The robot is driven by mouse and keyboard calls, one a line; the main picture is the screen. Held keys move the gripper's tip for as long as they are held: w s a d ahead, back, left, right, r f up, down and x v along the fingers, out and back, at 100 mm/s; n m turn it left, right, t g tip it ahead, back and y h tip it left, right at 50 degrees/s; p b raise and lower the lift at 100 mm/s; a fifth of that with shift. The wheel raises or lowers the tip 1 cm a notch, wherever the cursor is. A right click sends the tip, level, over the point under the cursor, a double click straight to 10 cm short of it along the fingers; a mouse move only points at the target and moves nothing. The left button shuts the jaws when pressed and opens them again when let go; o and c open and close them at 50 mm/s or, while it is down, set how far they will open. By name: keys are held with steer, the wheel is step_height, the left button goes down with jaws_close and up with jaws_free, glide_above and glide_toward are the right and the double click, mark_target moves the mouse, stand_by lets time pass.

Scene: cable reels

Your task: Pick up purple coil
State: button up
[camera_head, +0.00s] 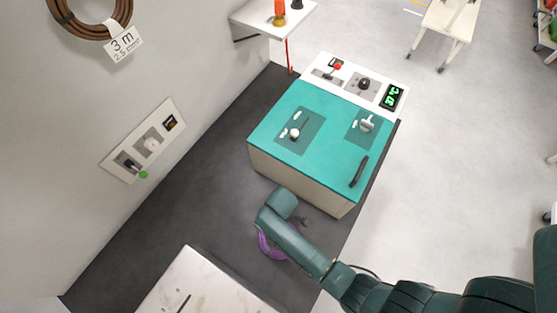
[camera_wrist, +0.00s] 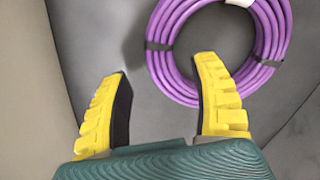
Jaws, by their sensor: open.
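The purple coil (camera_wrist: 160,60) lies flat on the dark grey floor, a ring of several cable turns with dark ties and a white tag at its top. In the head view the coil (camera_head: 267,246) shows only in part, behind my arm. My gripper (camera_wrist: 163,75) is open and empty. In the wrist view its right yellow finger reaches over the coil's near-side turns, and its left finger is over bare floor left of the coil. Whether the fingers touch the coil or floor cannot be told.
A teal-topped cabinet (camera_head: 336,118) with switches stands just beyond the coil. A white marbled surface (camera_head: 200,285) is at the lower left. The left wall carries a brown coil (camera_head: 88,34) and a switch panel (camera_head: 128,153). Dark floor (camera_head: 200,190) is clear left of the cabinet.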

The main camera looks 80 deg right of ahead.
step_height(320, 180, down, 3)
steer(key=shift+f, duration=0.15)
steer(key=shift+a, duration=0.1)
jaws_close()
